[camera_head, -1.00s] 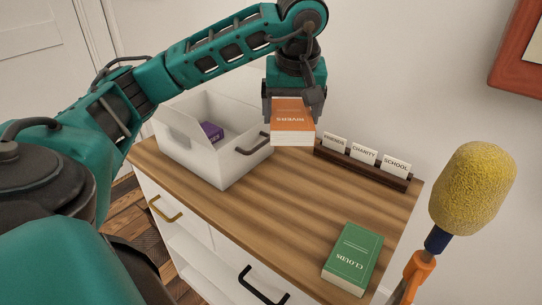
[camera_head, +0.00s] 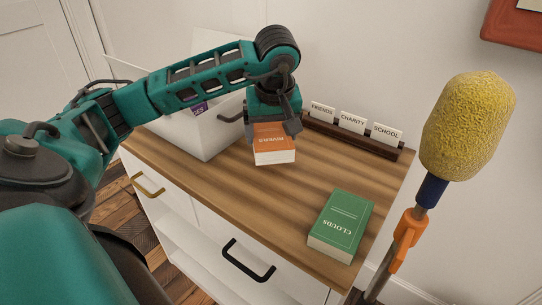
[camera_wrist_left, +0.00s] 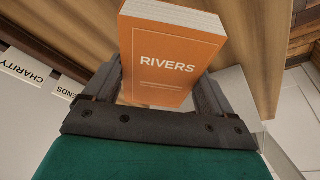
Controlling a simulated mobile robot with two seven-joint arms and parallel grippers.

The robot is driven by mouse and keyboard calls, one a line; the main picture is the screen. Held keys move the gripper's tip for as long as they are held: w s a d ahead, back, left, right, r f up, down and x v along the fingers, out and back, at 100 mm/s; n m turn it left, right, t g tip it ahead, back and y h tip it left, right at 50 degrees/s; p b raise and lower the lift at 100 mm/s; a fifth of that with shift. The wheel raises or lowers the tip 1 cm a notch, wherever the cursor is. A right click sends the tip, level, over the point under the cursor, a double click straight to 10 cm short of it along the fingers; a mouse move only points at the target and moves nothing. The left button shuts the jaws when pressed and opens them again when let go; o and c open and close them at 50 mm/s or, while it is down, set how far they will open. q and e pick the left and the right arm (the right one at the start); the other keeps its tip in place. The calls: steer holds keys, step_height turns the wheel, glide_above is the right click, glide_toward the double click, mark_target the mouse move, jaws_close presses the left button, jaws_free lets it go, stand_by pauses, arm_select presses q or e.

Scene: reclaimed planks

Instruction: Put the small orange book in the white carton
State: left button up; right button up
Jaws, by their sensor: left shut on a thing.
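The small orange book, titled RIVERS (camera_head: 274,146), is held above the dresser top by my left gripper (camera_head: 272,128). In the left wrist view the orange book (camera_wrist_left: 172,60) sits between both fingers, its cover facing the camera. The white carton (camera_head: 212,138) stands open on the left of the dresser top, to the left of the book. My left forearm crosses in front of the carton and hides much of its opening. A bit of a purple book (camera_head: 200,108) shows inside the carton. My right gripper is not in view.
A green book, CLOUDS (camera_head: 341,222), lies on the wooden dresser top (camera_head: 240,187) at the right front. A dark rack (camera_head: 350,137) with cards FRIENDS, CHARITY and SCHOOL stands along the back. A yellow sponge-like head on a stick (camera_head: 468,125) rises at the right.

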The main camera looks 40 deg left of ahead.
mark_target(272, 167)
arm_select(q)
steer(key=shift+f+b, duration=0.5)
steer(key=shift+f, duration=2.25)
steer(key=shift+f, duration=0.15)
steer(key=o, duration=1)
